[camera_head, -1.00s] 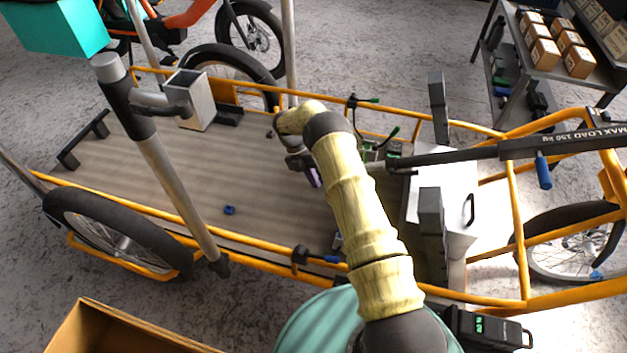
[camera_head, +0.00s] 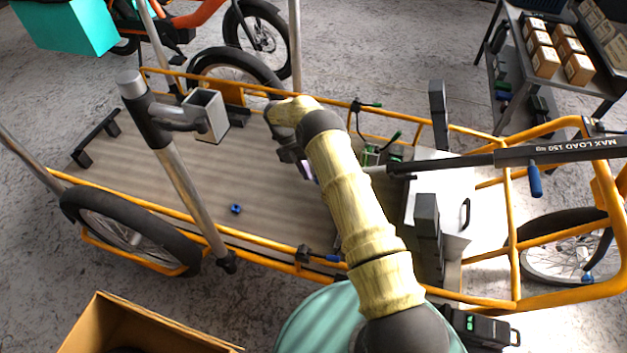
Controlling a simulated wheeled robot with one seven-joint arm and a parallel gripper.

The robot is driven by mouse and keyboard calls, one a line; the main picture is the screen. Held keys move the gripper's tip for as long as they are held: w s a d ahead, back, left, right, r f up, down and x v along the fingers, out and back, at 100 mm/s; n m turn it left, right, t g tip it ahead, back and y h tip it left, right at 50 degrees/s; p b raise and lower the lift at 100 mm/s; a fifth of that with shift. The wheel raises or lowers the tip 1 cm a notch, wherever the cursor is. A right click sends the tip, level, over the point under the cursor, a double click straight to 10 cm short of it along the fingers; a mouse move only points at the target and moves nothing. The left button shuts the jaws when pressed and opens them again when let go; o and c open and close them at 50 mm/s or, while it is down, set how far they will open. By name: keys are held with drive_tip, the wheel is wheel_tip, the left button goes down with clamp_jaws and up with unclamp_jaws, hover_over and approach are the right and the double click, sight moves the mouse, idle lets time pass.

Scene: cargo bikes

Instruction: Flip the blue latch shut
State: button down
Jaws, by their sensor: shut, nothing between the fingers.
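Several blue parts are in view, and I cannot tell for certain which is the latch. A blue handle (camera_head: 535,180) hangs down from the dark "MAX LOAD 150 kg" beam (camera_head: 570,152) at the right. A short blue lever (camera_head: 334,258) lies along the near yellow rail beside a black clamp. A small blue knob (camera_head: 236,209) rests on the cargo bed. My gripper (camera_head: 308,171) is shut and empty, over the middle of the bed, left of the beam's thin end. Its fingertips are partly hidden by my wrist. It appears to touch none of the blue parts.
The yellow-framed cargo bike (camera_head: 200,212) has a grey post (camera_head: 180,180) on its near side. Dark uprights and a white box (camera_head: 435,180) stand at the bed's right end. Green levers (camera_head: 392,137) are right of my gripper. A cardboard box (camera_head: 140,325) is at lower left.

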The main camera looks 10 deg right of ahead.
drive_tip(key=s+r+m+t+y, duration=0.1)
drive_tip(key=s+r+m+t, duration=0.15)
drive_tip(key=r+m, duration=0.5)
drive_tip(key=s+r+m+t+y, duration=0.1)
drive_tip(key=s+r+m, duration=0.25)
drive_tip(key=r, duration=0.65)
drive_tip(key=s+d+r+m+t+y, duration=0.1)
drive_tip(key=s+d+r+m+t, duration=0.15)
drive_tip(key=s+m, duration=0.4)
drive_tip(key=s+d+r+m+t+p, duration=0.1)
drive_tip(key=s+r+m, duration=0.2)
drive_tip(key=s+m, duration=0.35)
drive_tip(key=s+d+r+m+t+y, duration=0.1)
drive_tip(key=s+r+m, duration=0.2)
drive_tip(key=s+m, duration=0.35)
wheel_tip(320, 180, up, 35)
drive_tip(key=s+n+p, duration=0.1)
drive_tip(key=n+p, duration=0.1)
drive_tip(key=p, duration=3.3)
drive_tip(key=shift+s+r+p, duration=0.2)
drive_tip(key=shift+s+p, duration=0.15)
drive_tip(key=shift+p, duration=0.05)
drive_tip(key=shift+d, duration=0.1)
